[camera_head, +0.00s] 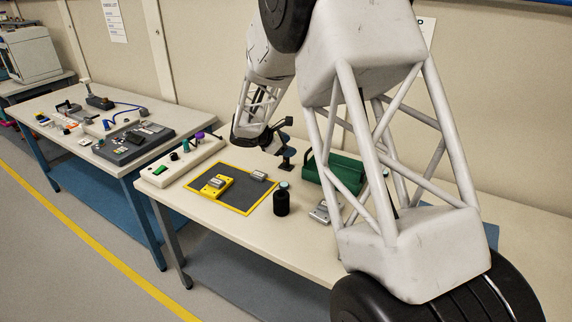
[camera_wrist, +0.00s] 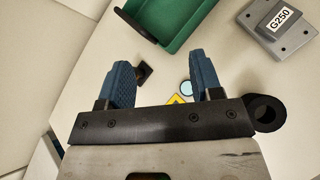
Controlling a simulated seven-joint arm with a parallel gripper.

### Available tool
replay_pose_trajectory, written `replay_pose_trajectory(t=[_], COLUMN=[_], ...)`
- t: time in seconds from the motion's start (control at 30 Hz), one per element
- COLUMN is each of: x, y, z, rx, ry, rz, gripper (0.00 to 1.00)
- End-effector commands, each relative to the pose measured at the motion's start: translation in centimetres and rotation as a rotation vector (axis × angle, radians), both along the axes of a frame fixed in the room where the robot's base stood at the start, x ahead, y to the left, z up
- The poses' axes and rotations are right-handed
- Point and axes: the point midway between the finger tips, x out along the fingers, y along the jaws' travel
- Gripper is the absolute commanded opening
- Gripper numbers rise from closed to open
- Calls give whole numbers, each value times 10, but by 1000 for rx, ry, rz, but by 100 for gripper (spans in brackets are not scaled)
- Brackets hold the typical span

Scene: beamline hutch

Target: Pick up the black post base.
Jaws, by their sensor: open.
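A small dark square piece with a brownish centre, which looks like the black post base (camera_wrist: 146,70), shows in the wrist view just right of the left finger. The finger hides part of it. My gripper (camera_wrist: 160,62) has its two blue fingers wide apart, with nothing held between them. The piece lies beyond the fingertips, on the left side of the gap. In the head view my gripper (camera_head: 287,158) hangs low over the table behind the dark mat, and the post base cannot be clearly told from the fingers there.
A green bin (camera_head: 347,170) stands right of my gripper, with a grey G250 block (camera_wrist: 280,28) nearby. A white rack (camera_head: 170,172) stands left. The front table edge is clear.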

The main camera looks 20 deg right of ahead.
Motion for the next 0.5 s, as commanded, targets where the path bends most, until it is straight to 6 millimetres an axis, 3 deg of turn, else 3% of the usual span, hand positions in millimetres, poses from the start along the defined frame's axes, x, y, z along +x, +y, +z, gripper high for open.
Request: replay_pose_trajectory(t=[0.3, 0.5], x=[69, 100], y=[13, 21], z=[-65, -98], rx=[-160, -239], ry=[120, 175], rz=[171, 258], gripper=[59, 59])
